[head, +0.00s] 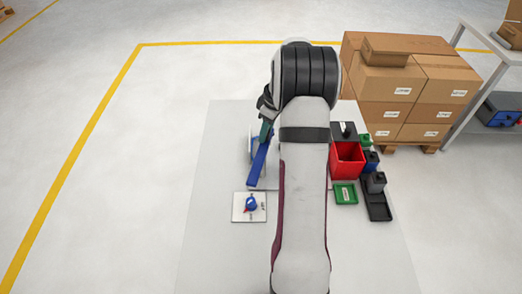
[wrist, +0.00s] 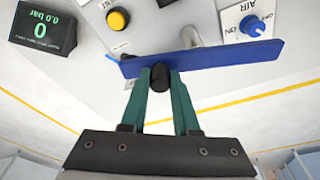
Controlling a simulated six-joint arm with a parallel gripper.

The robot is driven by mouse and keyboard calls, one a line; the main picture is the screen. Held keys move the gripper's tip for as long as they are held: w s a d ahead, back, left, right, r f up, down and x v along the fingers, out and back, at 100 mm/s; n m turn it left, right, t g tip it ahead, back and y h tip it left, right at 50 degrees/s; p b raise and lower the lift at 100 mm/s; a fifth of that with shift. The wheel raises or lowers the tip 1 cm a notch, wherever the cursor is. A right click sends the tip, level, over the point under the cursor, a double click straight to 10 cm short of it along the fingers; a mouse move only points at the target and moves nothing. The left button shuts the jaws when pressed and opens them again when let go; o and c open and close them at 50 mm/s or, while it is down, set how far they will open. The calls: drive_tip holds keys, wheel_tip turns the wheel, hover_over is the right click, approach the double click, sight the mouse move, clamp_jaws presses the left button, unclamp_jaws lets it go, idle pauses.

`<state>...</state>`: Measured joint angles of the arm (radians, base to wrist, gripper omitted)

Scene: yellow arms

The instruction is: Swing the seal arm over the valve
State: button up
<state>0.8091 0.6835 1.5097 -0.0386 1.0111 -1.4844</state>
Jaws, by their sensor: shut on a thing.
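The seal arm is a flat blue bar (wrist: 215,60) with a black knob (wrist: 160,77) on it, seen in the wrist view. My gripper (wrist: 160,80) has teal fingers shut on the black knob. The valve is a blue dial (wrist: 252,26) on a white plate marked AIR, ON and OFF. The bar's right end lies close to the dial in that view, and most of the dial shows. In the head view the blue bar (head: 257,168) slants down toward a white plate with the blue dial (head: 250,203). My gripper (head: 266,131) is at the bar's upper end, partly hidden by my arm.
The wrist view shows a yellow button (wrist: 118,18) and a dark pressure display (wrist: 42,28) reading 0.0 bar. To the right in the head view are a red bin (head: 347,160), a green tray (head: 345,194) and a black tray (head: 378,207). Stacked cartons (head: 400,95) stand behind.

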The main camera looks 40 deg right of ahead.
drive_tip(key=shift+s+d, duration=0.3)
drive_tip(key=shift+s, duration=0.4)
drive_tip(key=shift+s+d, duration=0.1)
drive_tip(key=shift+s, duration=0.5)
drive_tip(key=shift+o, duration=0.4)
drive_tip(key=shift+s+a, duration=0.2)
drive_tip(key=shift+s, duration=0.4)
drive_tip(key=shift+o, duration=0.3)
drive_tip(key=shift+s+a, duration=0.1)
